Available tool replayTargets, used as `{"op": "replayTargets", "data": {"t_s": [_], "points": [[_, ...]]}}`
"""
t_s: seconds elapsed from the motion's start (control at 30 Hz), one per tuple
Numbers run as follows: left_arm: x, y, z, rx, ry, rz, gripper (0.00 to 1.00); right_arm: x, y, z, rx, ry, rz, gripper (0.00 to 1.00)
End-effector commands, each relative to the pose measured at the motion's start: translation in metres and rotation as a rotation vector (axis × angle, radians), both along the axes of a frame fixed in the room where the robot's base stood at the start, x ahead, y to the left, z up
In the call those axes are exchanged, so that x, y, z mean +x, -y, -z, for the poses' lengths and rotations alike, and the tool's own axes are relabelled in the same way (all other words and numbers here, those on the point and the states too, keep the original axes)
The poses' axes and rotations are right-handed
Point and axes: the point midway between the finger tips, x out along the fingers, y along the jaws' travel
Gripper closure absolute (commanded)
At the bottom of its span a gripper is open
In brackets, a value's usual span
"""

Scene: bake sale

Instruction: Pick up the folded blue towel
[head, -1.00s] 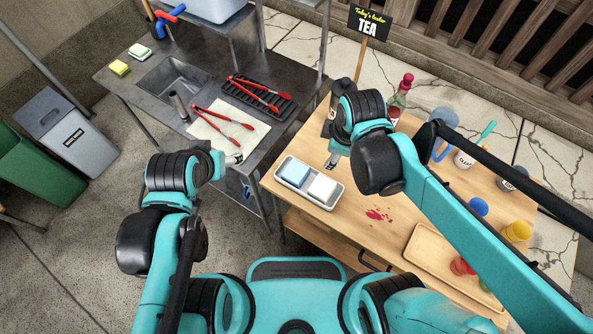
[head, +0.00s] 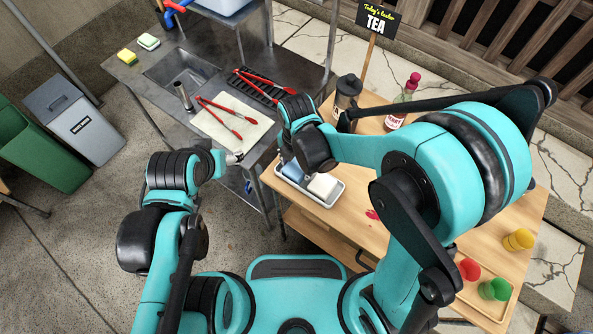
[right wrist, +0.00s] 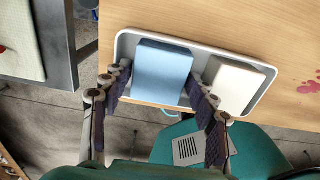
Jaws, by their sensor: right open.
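The folded blue towel (head: 293,170) lies in the left part of a white tray (head: 327,204) on the wooden table, beside a folded white towel (head: 322,185). In the right wrist view, the blue towel (right wrist: 164,70) shows between the two spread fingers of my right gripper (right wrist: 157,82). My right gripper (head: 286,158) is open and over the tray's left end; its arm partly hides the blue towel in the head view. I cannot tell whether the fingers touch it. My left gripper (head: 235,157) is apart from the tray, by the metal counter's edge; its jaw is too small to read.
A metal counter (head: 150,95) with red tongs (head: 222,110) on a cloth stands left of the table. A dark canister (head: 347,92) and a bottle (head: 404,100) stand behind the tray. A wooden tray with cups (head: 469,269) is at the right.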

Motion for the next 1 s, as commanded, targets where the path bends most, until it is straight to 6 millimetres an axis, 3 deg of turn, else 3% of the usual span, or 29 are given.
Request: {"op": "replayTargets", "data": {"t_s": [0.1,0.33,0.37,0.43,0.47,0.8,1.0], "points": [[0.0,0.0,0.006,0.0,0.0,0.0,0.36,0.0,0.0,0.013,0.0,0.0,0.001,0.41],[0.0,0.0,0.005,0.0,0.0,0.0,0.36,0.0,0.0,0.013,0.0,0.0,0.001,0.41],[0.0,0.0,0.005,0.0,0.0,0.0,0.36,0.0,0.0,0.013,0.0,0.0,0.001,0.44],[0.0,0.0,0.005,0.0,0.0,0.0,0.36,0.0,0.0,0.013,0.0,0.0,0.001,0.62],[0.0,0.0,0.005,0.0,0.0,0.0,0.36,0.0,0.0,0.013,0.0,0.0,0.001,0.65],[0.0,0.0,0.004,0.0,0.0,0.0,0.36,0.0,0.0,0.011,0.001,0.001,0.001,0.65],[0.0,0.0,-0.004,0.0,0.0,0.0,0.36,0.0,0.0,-0.005,0.001,0.001,0.001,0.65]]}}
